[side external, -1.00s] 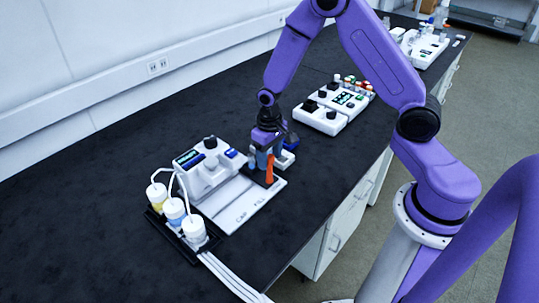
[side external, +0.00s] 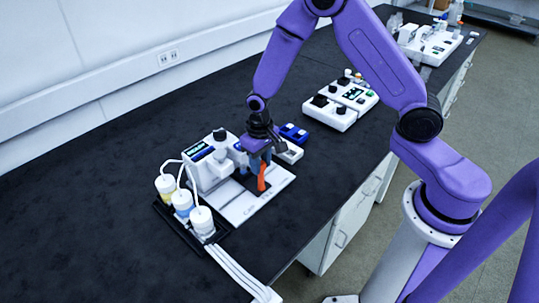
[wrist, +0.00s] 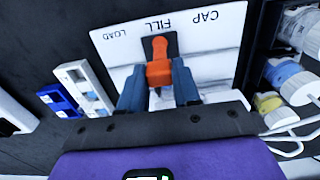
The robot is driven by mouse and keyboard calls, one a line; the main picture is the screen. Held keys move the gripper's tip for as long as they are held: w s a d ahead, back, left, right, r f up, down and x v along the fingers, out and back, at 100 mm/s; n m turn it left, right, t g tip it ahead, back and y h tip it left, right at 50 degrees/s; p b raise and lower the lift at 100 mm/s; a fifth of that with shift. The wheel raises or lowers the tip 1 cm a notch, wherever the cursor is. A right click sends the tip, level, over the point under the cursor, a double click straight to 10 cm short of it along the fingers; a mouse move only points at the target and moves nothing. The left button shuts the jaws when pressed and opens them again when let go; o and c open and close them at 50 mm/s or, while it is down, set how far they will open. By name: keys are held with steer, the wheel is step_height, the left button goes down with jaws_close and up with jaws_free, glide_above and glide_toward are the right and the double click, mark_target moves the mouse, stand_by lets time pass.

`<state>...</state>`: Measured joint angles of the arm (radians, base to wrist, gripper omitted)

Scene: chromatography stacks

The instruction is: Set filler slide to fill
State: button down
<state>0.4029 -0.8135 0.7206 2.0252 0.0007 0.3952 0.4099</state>
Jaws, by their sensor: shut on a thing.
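The filler (side external: 208,160) is a white machine with a small screen and a black knob, with a white base plate (side external: 277,185) in front of it. In the wrist view the plate (wrist: 215,60) reads LOAD, FILL and CAP, upside down. The slide's orange handle (wrist: 160,72) stands on a black carriage (wrist: 158,46), which lines up with the FILL label. My gripper (wrist: 158,85) is shut on the orange handle, one blue-grey finger on each side. The handle also shows in the side view (side external: 262,178), below my gripper (side external: 260,158).
Three capped bottles (side external: 183,203) with tubes stand in a black tray at the filler's left. A blue rack (side external: 293,132) and a white rack (side external: 290,152) lie at its right. Another white device (side external: 340,102) stands farther back. The bench's left side is clear.

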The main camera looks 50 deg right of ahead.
steer(key=shift+a+f, duration=0.1)
steer(key=c, duration=0.8)
jaws_free()
step_height(320, 180, up, 18)
steer(key=shift+f, duration=0.25)
steer(key=s+d+r+n, duration=0.1)
steer(key=s+d+n, duration=0.2)
steer(key=s+n, duration=0.9)
steer(key=s, duration=1.5)
steer(key=shift+r+n, duration=0.15)
steer(key=shift+n, duration=0.15)
